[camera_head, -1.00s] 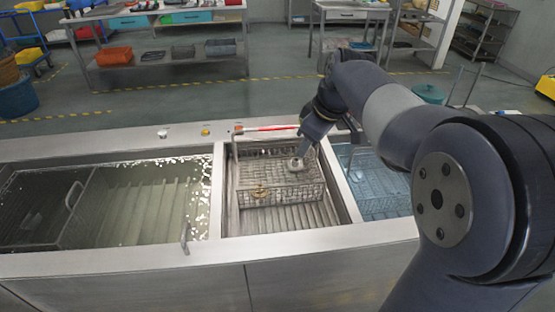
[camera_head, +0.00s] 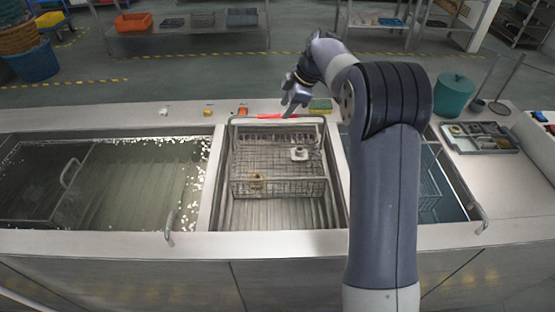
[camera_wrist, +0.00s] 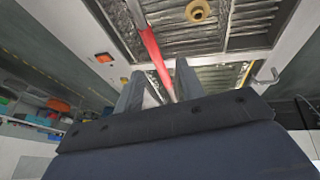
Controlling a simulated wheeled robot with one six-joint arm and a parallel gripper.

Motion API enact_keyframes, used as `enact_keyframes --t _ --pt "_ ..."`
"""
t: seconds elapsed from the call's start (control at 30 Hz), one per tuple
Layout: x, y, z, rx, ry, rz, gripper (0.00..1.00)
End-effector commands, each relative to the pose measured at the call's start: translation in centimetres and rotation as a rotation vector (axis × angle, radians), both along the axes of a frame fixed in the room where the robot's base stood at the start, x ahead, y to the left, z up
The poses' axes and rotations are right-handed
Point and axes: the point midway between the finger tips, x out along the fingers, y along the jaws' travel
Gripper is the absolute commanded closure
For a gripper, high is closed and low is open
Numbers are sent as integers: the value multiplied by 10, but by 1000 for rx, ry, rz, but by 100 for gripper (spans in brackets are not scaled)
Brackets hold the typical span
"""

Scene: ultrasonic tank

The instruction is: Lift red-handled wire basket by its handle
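The wire basket (camera_head: 285,187) stands in the middle basin. Its tall wire handle carries a red grip (camera_head: 268,116) along the top bar at the back. A brass-coloured part (camera_head: 257,181) and a pale grey metal part (camera_head: 299,153) lie in the basket. My gripper (camera_head: 287,108) is at the right part of the red grip, pointing down. In the wrist view my gripper (camera_wrist: 160,72) has its two fingers apart, and the red grip (camera_wrist: 150,48) runs into the gap between them. Contact with the fingers cannot be told.
A basin of cloudy liquid (camera_head: 140,190) lies left, and a blue-tinted basin (camera_head: 440,195) lies right, partly behind my arm. A yellow-green sponge (camera_head: 321,105) sits behind the handle. A parts tray (camera_head: 480,137) and a teal bin (camera_head: 453,93) are at right.

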Motion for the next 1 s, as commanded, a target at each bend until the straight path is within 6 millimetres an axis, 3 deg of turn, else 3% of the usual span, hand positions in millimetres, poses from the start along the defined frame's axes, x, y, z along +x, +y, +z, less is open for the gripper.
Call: enact_keyframes --t 0.17,0.43,0.73,1.0 --pt "3 6 -11 0 2 0 63" --pt "12 22 -44 0 2 -1 63" --pt "13 24 -51 0 -1 -3 63" --pt "13 24 -51 0 -1 -3 83"
